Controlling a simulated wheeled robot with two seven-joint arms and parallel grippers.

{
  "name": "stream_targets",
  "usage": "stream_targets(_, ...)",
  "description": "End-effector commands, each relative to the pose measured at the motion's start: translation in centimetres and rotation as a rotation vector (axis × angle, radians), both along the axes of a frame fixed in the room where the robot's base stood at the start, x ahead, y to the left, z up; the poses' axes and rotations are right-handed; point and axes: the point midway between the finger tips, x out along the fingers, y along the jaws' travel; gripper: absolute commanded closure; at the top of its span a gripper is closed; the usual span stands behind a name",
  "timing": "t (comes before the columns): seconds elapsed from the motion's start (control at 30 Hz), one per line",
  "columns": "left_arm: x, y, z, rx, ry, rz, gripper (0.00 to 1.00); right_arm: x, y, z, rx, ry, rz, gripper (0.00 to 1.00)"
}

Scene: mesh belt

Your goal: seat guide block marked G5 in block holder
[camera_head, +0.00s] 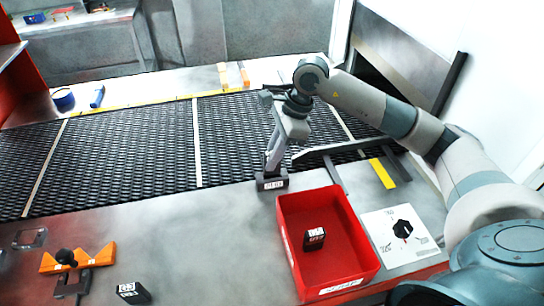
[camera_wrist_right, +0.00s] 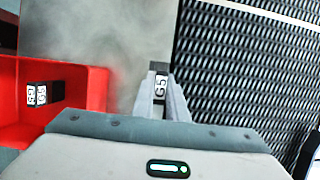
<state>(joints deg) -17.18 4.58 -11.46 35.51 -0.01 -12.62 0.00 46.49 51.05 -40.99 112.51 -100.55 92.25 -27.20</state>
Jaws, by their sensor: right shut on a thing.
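My right gripper (camera_head: 273,172) is shut on a dark guide block (camera_head: 271,183) with a white label, at the front edge of the mesh belt. In the right wrist view the fingers (camera_wrist_right: 163,98) pinch this block (camera_wrist_right: 160,84), and its label reads G5. In the head view I cannot tell whether it touches the table. An orange and grey fixture with a black knob (camera_head: 67,258) is at the front left; I cannot tell if this is the block holder. My left gripper is not in view.
A red bin (camera_head: 361,243) right of the held block contains another dark labelled block (camera_head: 314,239). A similar block (camera_head: 131,291) lies at the front. A white card (camera_head: 385,219) is right of the bin. The mesh belt (camera_head: 130,150) runs behind; the middle table is clear.

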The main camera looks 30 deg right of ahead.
Motion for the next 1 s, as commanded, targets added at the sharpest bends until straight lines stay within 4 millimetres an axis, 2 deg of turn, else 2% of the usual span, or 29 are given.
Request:
stream_targets(0.33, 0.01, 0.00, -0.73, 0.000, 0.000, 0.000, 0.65, 0.02, 0.00, -0.05, 0.000, 0.000, 0.000, 1.00)
stream_targets(1.0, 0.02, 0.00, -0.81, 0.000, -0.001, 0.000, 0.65, 0.02, -0.01, -0.01, 0.000, 0.000, 0.000, 1.00)
